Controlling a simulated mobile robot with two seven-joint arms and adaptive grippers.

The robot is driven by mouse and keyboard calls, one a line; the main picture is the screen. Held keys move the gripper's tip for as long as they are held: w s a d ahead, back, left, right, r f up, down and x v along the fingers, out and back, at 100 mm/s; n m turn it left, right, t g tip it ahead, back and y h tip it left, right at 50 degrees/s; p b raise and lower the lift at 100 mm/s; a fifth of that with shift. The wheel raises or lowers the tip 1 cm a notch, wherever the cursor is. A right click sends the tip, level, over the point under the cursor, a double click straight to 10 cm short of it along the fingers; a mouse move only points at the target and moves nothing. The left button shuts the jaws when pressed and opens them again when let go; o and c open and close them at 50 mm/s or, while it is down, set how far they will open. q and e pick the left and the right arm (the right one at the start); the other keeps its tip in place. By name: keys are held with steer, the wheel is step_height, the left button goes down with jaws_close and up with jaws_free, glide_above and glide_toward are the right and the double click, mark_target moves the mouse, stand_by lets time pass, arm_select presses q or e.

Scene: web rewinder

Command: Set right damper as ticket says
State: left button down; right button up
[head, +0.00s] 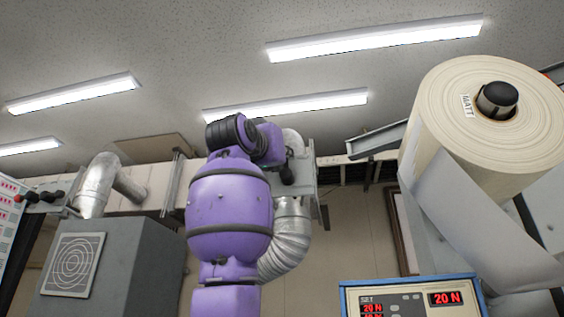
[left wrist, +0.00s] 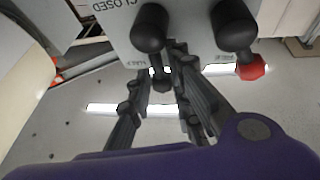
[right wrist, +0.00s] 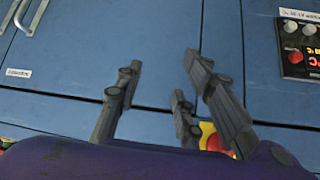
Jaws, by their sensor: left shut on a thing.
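A grey damper plate (left wrist: 182,12) fills the top of the left wrist view, with the word CLOSED on it. Two black levers stick out from it: a black-tipped lever (left wrist: 150,30) and a red-tipped lever (left wrist: 234,25). My left gripper (left wrist: 163,76) is shut on the black-tipped lever; the red-tipped one stands to its right, outside the fingers. In the head view the damper (head: 303,175) sits on the duct, partly hidden by my purple left arm. My right gripper (right wrist: 158,82) is open and empty in front of blue cabinet doors. No readable ticket is in view.
A large paper roll (head: 470,120) and a tension display (head: 412,297) reading 20 N stand at the right. A grey box (head: 110,265) with a silver duct (head: 97,185) is at the left. Blue cabinet doors (right wrist: 75,60) face the right wrist.

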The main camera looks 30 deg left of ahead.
arm_select(q)
steer(key=shift+m, duration=0.4)
steer(key=shift+w+d+f+m+g+h, duration=0.25)
steer(key=shift+d+f+m+g+h, duration=0.65)
steer(key=shift+m, duration=2.2)
steer(key=shift+w+d+f+m+g+h, duration=0.4)
steer(key=shift+m+g, duration=1.05)
steer(key=shift+m, duration=1.65)
steer(key=shift+w+d+f+m+g+h, duration=0.1)
steer(key=shift+d+f+m+g+h, duration=0.65)
steer(key=shift+m, duration=2.35)
steer(key=shift+r+g+y, duration=0.1)
steer(key=shift+g+y, duration=0.25)
steer(key=shift+g, duration=0.05)
steer(key=c, duration=1.9)
jaws_free()
steer(key=shift+o, duration=0.8)
steer(key=shift+w, duration=0.25)
steer(key=shift+s, duration=0.1)
